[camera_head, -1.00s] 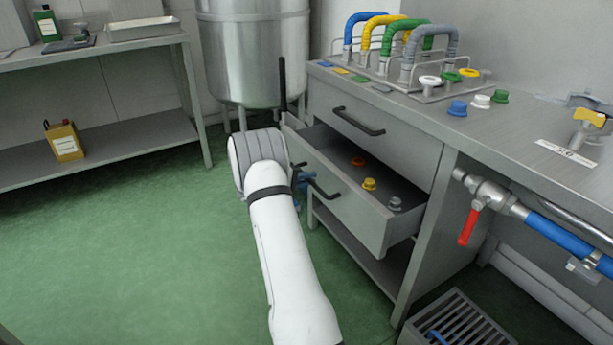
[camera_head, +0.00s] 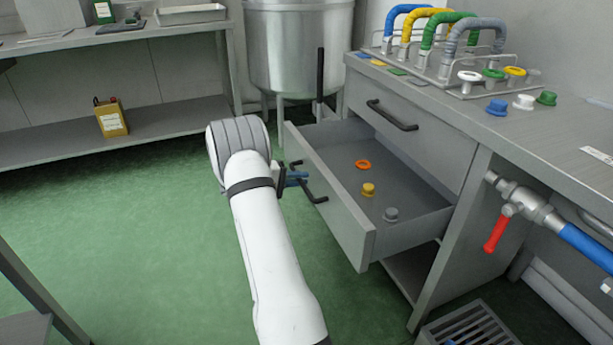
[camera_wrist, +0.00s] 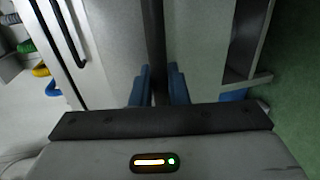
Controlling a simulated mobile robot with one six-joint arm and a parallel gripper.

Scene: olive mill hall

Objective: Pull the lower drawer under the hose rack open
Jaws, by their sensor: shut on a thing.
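The lower drawer (camera_head: 345,222) under the hose rack (camera_head: 487,82) stands well out of the cabinet. Inside it lie an orange ring (camera_head: 363,164), a yellow fitting (camera_head: 369,189) and a grey fitting (camera_head: 391,214). My gripper (camera_head: 303,179) is at the drawer front, shut on the dark bar handle (camera_head: 315,192). In the wrist view the handle (camera_wrist: 155,40) runs between the two blue fingers (camera_wrist: 158,85). The upper drawer (camera_head: 410,135) is shut, with its own dark handle (camera_head: 392,115).
A red-levered valve (camera_head: 497,232) and blue pipe are right of the cabinet. A floor grate (camera_head: 470,328) lies at the lower right. A steel tank (camera_head: 298,50) stands behind. A shelf (camera_head: 150,126) holds a yellow can (camera_head: 111,118). Green floor left of my arm is clear.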

